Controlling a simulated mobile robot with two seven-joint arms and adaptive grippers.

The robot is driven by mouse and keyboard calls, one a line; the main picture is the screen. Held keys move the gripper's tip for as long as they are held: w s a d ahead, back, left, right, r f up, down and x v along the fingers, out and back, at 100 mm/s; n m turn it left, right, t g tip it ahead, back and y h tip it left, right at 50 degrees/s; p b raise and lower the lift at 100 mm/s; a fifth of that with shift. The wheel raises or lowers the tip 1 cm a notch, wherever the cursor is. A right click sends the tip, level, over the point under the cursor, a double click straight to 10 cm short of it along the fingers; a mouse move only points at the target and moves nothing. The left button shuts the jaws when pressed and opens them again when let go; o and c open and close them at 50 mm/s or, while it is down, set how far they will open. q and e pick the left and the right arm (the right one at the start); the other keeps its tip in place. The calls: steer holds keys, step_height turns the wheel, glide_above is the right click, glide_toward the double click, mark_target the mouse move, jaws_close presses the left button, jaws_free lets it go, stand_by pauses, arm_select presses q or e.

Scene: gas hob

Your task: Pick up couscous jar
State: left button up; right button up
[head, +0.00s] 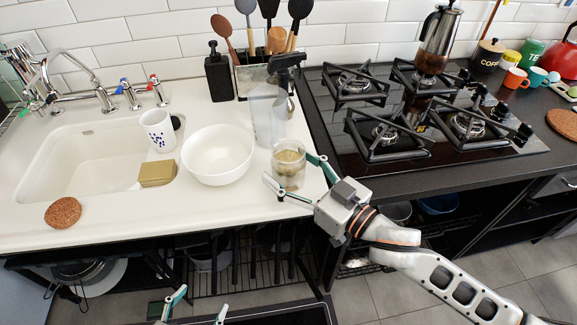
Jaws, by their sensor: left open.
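A glass jar with beige grainy contents, the couscous jar (289,166), stands upright on the white counter near its front right edge, just left of the hob. My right gripper (289,172) comes in from the lower right. Its fingers are spread, one in front of the jar's lower left side and one at its right. I cannot tell whether either finger touches the glass. My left gripper (197,306) is low at the bottom edge, in front of the counter, open and empty; only its fingertips show.
A white bowl (217,155) stands left of the jar, and a tall clear container (267,115) stands close behind it. The gas hob (420,150) is at the right.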

steer(key=c, duration=1.2)
arm_select(q)
steer(key=shift+s+f, duration=0.2)
steer(key=shift+s, duration=0.1)
arm_select(e)
steer(key=shift+r, duration=0.1)
steer(key=shift+c, duration=0.2)
